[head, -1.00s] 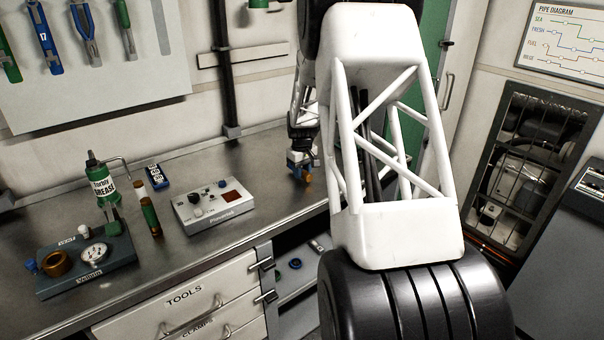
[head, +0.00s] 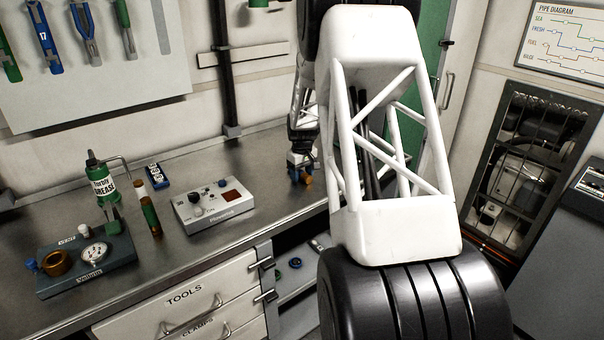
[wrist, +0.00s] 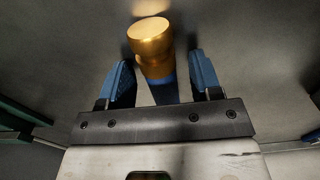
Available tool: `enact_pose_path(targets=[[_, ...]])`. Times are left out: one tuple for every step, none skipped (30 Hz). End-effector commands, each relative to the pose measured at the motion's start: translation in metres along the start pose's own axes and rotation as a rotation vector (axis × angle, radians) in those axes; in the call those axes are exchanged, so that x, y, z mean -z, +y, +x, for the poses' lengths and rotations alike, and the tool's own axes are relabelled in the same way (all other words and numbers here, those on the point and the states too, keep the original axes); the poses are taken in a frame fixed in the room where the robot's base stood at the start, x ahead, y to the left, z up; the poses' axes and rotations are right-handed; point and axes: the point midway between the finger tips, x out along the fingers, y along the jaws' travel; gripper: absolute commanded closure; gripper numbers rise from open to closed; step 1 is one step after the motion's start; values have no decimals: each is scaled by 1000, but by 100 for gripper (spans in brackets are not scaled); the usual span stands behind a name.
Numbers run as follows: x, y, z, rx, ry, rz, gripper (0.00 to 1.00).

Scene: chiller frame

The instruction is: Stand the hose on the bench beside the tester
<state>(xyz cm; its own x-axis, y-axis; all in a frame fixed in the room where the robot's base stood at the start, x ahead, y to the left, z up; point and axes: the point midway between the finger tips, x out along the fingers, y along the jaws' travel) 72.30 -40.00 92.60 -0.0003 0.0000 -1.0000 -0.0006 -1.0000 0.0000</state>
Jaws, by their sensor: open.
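A brass-ended fitting with a blue part behind it (wrist: 153,45) shows in the wrist view, apparently the hose. Its brass end also shows small in the head view (head: 308,181), low over the bench. My gripper (wrist: 162,72) is open, with one blue finger on each side of the blue part and gaps beside it. In the head view my gripper (head: 300,170) is partly hidden by my arm. I cannot tell whether the hose touches the bench. A pale box with knobs and a red window (head: 213,207) stands left of it. A dark block with a dial gauge (head: 110,252) stands farther left; either could be the tester.
The steel bench (head: 265,180) is bare between the pale box and my gripper. A grease bottle (head: 104,187), a green-and-brown cylinder (head: 150,216) and a blue box (head: 157,176) stand left. Drawers (head: 185,298) and an open shelf (head: 294,268) lie below.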

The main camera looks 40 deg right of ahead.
Motion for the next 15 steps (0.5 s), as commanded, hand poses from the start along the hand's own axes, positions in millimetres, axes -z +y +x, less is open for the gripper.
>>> enact_pose_path(targets=[[0,0,0,0,0,0,41],[0,0,-1,0,0,0,41],[0,0,-2,0,0,0,41],[0,0,-2,0,1,0,41],[0,0,-4,0,1,0,41],[0,0,-6,-1,1,0,41],[0,0,-7,-1,1,0,41],[0,0,-9,-1,1,0,41],[0,0,-13,-1,1,0,41],[0,0,-16,-1,1,0,41],[0,0,-19,-1,1,0,41],[0,0,-24,-1,1,0,41],[0,0,-28,-1,1,0,41],[0,0,-32,-1,2,0,41],[0,0,-38,-1,2,0,41]])
